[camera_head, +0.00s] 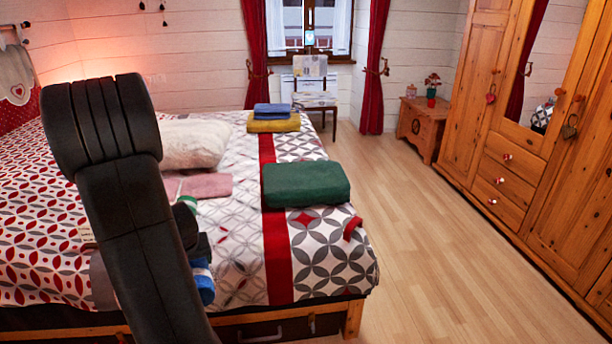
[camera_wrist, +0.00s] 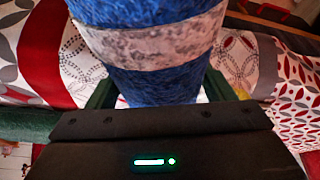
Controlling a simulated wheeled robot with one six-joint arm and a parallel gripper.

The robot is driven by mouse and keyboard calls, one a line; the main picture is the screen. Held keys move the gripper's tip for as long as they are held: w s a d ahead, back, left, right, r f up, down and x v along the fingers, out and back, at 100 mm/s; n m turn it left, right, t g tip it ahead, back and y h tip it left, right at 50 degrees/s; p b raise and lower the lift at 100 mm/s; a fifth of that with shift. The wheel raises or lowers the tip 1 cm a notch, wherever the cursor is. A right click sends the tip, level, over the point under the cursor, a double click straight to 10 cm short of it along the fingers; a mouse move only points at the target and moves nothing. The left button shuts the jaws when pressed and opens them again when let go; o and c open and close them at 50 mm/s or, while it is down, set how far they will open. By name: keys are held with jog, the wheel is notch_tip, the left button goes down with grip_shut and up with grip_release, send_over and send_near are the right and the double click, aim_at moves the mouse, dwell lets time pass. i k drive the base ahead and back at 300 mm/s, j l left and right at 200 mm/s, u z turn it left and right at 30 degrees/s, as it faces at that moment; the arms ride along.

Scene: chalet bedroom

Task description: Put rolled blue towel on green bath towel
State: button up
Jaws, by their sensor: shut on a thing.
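The rolled blue towel (camera_wrist: 150,40), blue with a pale grey band, fills the upper middle of the wrist view. My gripper (camera_wrist: 160,88) is shut on it, with a finger on each side. In the head view the towel (camera_head: 203,283) shows only as a blue and white piece beside my arm, near the bed's front edge; my arm hides the rest. The green bath towel (camera_head: 306,185) lies folded and flat on the bed, to the right of and beyond my gripper (camera_head: 200,248). Its top is bare.
The bed (camera_head: 235,270) has a patterned cover with a red stripe. A pink towel (camera_head: 205,186) and a white pillow (camera_head: 192,143) lie left of the green towel. A blue folded towel (camera_head: 273,110) sits on a yellow one (camera_head: 273,124) farther back.

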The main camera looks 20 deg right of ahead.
aim_at(312, 177)
jog(key=l, duration=0.55)
jog(key=k+l+u, duration=0.1)
jog(key=l, duration=1.05)
jog(key=k+u, duration=0.05)
